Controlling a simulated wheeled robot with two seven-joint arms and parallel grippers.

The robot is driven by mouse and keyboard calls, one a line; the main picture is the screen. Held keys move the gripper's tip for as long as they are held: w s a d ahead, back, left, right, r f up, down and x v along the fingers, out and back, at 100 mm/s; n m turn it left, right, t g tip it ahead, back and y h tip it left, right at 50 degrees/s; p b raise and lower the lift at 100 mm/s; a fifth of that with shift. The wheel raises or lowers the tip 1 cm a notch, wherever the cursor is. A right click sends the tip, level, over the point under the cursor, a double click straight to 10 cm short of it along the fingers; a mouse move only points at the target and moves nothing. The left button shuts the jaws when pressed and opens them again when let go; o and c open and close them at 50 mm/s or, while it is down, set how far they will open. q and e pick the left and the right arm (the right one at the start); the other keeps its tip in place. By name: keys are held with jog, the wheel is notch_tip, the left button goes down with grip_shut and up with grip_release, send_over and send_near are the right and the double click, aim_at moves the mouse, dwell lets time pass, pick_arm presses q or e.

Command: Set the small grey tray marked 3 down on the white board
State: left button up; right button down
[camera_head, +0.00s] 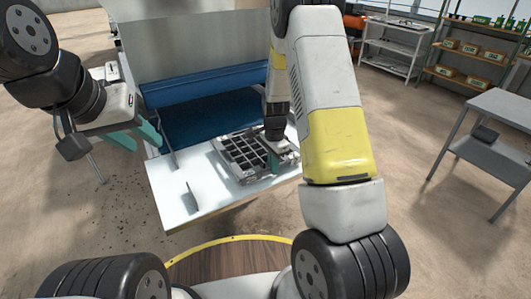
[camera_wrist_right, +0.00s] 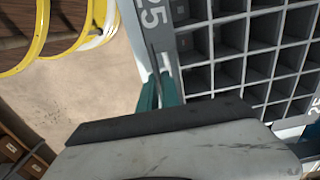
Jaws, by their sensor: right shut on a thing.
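The small grey tray (camera_head: 222,163) has a grid of dark square cells and is at the right part of the white board (camera_head: 175,203). I cannot tell whether it touches the board or is just above it.
A blue machine part (camera_head: 210,105) stands behind the board. A small upright grey piece (camera_head: 191,197) stands on the board's left part. Grey side table (camera_head: 500,110) and shelves (camera_head: 390,45) stand off to the right.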

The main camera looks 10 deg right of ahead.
jog(key=shift+f, duration=0.1)
jog(key=c, duration=1.6)
grip_release()
jog(key=s+r+n+t+y, duration=0.1)
jog(key=s+r+n, duration=0.15)
jog(key=r, duration=0.85)
jog(key=s+r+n+t, duration=0.1)
jog(key=s+r, duration=0.2)
jog(key=r, duration=0.7)
jog(key=s+r+n+t, duration=0.1)
jog(key=s+r+n, duration=0.2)
jog(key=s, duration=0.3)
jog(key=s+a+r+n+t, duration=0.1)
jog(key=s+r+n, duration=0.3)
jog(key=s, duration=0.2)
jog(key=s+a+r+n+t+y, duration=0.1)
jog(key=s+r+n+t, duration=0.1)
jog(key=s+r+n, duration=0.2)
jog(key=shift+s+a+r, duration=0.1)
jog(key=shift+s+r, duration=0.1)
jog(key=shift+s, duration=1.2)
